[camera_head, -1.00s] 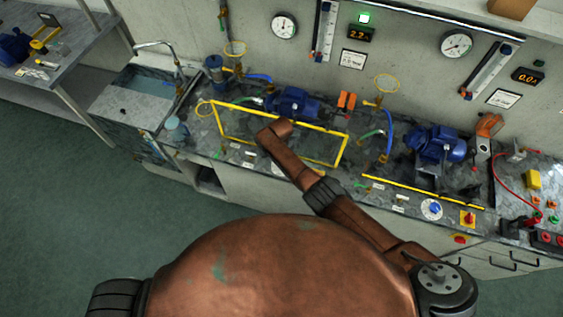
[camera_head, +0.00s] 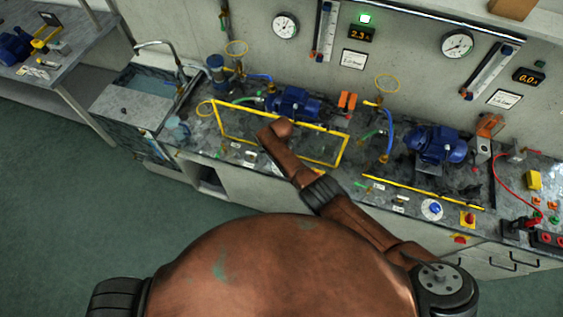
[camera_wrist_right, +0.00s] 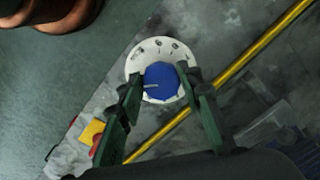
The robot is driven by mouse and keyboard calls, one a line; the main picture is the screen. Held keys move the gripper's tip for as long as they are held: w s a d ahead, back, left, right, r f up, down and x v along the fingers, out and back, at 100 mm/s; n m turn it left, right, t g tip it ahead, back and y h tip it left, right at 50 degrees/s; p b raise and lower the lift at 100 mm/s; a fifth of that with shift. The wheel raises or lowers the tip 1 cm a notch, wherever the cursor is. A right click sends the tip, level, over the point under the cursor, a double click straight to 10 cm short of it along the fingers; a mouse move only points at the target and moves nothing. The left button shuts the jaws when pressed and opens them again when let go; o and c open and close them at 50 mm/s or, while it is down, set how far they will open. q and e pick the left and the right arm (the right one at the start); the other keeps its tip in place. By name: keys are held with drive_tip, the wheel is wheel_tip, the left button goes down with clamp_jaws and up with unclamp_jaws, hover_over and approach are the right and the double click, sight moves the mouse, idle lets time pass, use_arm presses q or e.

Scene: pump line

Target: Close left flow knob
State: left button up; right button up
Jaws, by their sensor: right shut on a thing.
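In the right wrist view, a blue knob (camera_wrist_right: 160,75) sits on a round white dial (camera_wrist_right: 134,63) with numbers along its edge. A pale pointer line shows on the knob. My right gripper (camera_wrist_right: 164,86) has its two dark green fingers on either side of the knob, shut on it. In the head view my right arm hides this knob and the gripper. The left digital display (camera_head: 361,35) appears to read 2.3. My left gripper is not in view.
A similar blue knob (camera_head: 435,208) stands further right on the bench, beside a red-and-yellow switch (camera_head: 468,219). A yellow bar (camera_wrist_right: 255,51) runs close by the gripper.

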drive_tip(key=o, duration=1.2)
drive_tip(key=shift+c, duration=0.2)
drive_tip(key=shift+a+r, duration=0.1)
drive_tip(key=shift+r, duration=0.4)
wheel_tip(320, 180, up, 11)
